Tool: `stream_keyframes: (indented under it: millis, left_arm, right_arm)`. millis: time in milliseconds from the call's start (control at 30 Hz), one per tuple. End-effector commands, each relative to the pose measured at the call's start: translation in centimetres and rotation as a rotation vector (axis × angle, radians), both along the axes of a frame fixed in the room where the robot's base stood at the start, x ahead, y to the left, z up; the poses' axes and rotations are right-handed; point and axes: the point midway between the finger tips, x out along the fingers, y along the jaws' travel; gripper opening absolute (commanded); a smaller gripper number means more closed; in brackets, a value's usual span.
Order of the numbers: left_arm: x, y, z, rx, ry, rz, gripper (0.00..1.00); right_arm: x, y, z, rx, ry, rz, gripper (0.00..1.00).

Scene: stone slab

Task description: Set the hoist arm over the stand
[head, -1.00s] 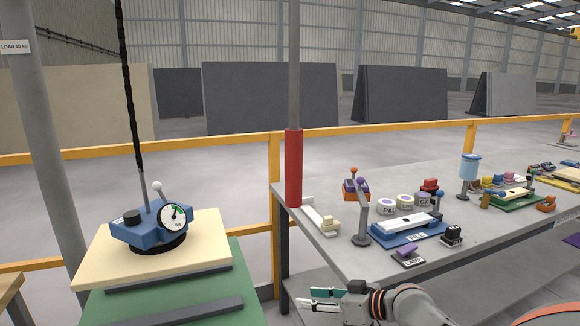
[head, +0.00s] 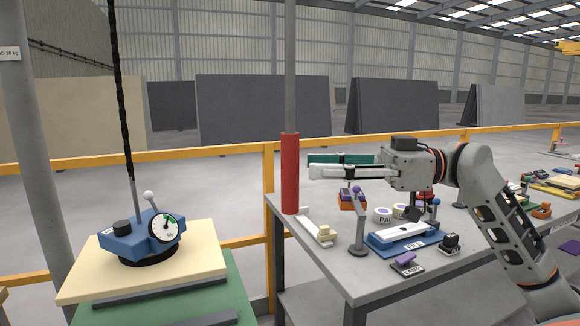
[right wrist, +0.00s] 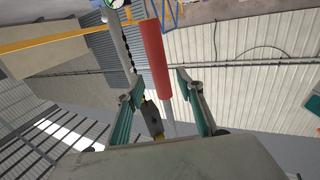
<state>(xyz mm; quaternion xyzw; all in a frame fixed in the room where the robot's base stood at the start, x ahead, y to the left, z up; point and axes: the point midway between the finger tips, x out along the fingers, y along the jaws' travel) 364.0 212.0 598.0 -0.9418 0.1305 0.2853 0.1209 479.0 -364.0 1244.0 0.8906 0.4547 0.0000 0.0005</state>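A grey upright pole (head: 290,70) carries a red sleeve (head: 290,175) by the left end of the workbench. The sleeve also shows in the right wrist view (right wrist: 154,55). My right gripper (head: 311,166) is open and empty, its fingers pointing left just right of the sleeve. In the right wrist view, the sleeve lies in line with the gap between the fingertips (right wrist: 158,86); contact is not clear. A blue lifter (head: 143,238) with a dial hangs on a black rope (head: 117,100) and sits on a cream slab (head: 200,258). The slab lies on a green stand (head: 235,285). The overhead hoist arm is out of view.
The grey workbench (head: 350,285) holds a blue tray (head: 405,240), a small lamp-like post (head: 358,230), rolls and small blocks below my right arm. A yellow rail (head: 220,152) runs behind. A thick grey column (head: 25,150) stands at left.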

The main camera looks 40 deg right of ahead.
Motion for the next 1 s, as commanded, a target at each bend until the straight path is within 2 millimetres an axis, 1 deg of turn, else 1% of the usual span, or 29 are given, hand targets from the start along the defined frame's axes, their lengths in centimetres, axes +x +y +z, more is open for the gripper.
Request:
stream_keyframes:
  millis: [33,200,400,600,867,900,967,1000]
  left_arm:
    - [-0.1,-0.1,0.0,0.0,0.001,-0.001,0.0]
    - [-0.5,-0.2,-0.1,-0.003,0.01,-0.003,0.0]
    - [-1.2,-0.3,-0.6,-0.005,0.027,-0.003,0.0]
    - [-1.2,-0.3,-0.5,-0.008,0.025,-0.003,0.0]
    - [-0.8,-0.3,-0.2,-0.008,0.017,-0.002,0.0]
    - [-0.7,-0.3,-0.2,-0.008,0.015,-0.002,0.0]
    - [-0.5,-0.3,-0.1,-0.008,0.011,-0.002,0.0]
    - [-0.4,-0.3,0.0,-0.007,0.01,-0.001,0.0]
  right_arm:
    - [0.4,0.6,0.1,-0.002,-0.002,0.001,0.37]
    - [1.7,2.5,0.1,-0.001,-0.002,0.0,0.37]
    - [2.9,4.1,0.1,0.0,-0.001,-0.001,0.37]
    - [3.5,4.8,0.0,0.0,0.0,-0.002,0.37]
    - [3.6,4.8,-0.1,0.001,0.001,-0.002,0.37]
    - [3.6,4.8,-0.1,0.001,0.001,-0.002,0.35]
    - [3.5,4.8,-0.1,0.001,0.001,-0.002,0.19]
    - [3.6,4.8,-0.1,0.001,0.001,-0.002,0.09]
